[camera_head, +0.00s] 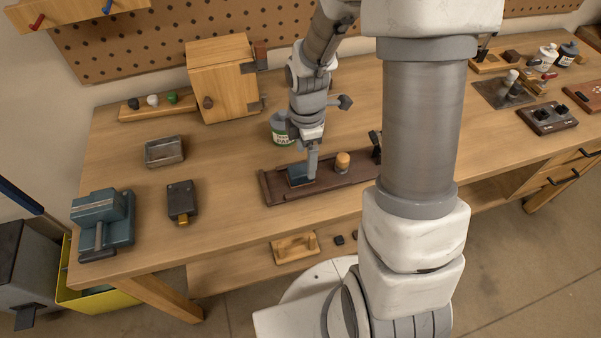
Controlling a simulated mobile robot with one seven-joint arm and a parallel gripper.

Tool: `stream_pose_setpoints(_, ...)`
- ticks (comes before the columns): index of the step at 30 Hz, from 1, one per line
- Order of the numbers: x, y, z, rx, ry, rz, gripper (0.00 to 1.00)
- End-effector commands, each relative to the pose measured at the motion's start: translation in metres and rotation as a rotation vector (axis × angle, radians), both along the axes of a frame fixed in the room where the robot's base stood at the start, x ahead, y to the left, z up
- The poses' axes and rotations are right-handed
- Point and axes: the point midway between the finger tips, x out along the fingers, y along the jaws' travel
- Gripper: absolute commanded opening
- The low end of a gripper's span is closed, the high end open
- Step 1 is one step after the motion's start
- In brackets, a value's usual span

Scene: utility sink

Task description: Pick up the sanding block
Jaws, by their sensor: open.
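A long dark brown tray (274,194) lies near the bench's front edge. A dark blue-grey block (296,176) sits in its left part and looks most like the sanding block, though I cannot be sure at this size. My gripper (311,176) points down at the block's right side, with its fingers very close to it. The jaws are open; the fingers overlap in this view, so I cannot tell whether they straddle or touch the block. A round orange-tan piece (342,161) stands in the tray to the right of my gripper.
A green-labelled can (280,130) stands just behind the tray. A wooden cabinet (222,80), metal tin (164,151), dark box (182,201) and blue-grey vise (103,222) are to the left. The bench between tin and tray is clear. My arm hides the bench right of the tray.

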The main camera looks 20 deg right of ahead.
Motion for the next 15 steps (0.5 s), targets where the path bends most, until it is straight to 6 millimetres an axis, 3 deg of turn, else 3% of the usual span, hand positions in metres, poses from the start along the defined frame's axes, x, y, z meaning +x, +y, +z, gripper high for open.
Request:
stream_pose_setpoints(9, -0.001, 0.002, -0.043, 0.000, 0.004, 0.000, 0.88)
stream_pose_setpoints(15, 0.000, 0.002, -0.048, 0.000, 0.001, 0.000, 0.88)
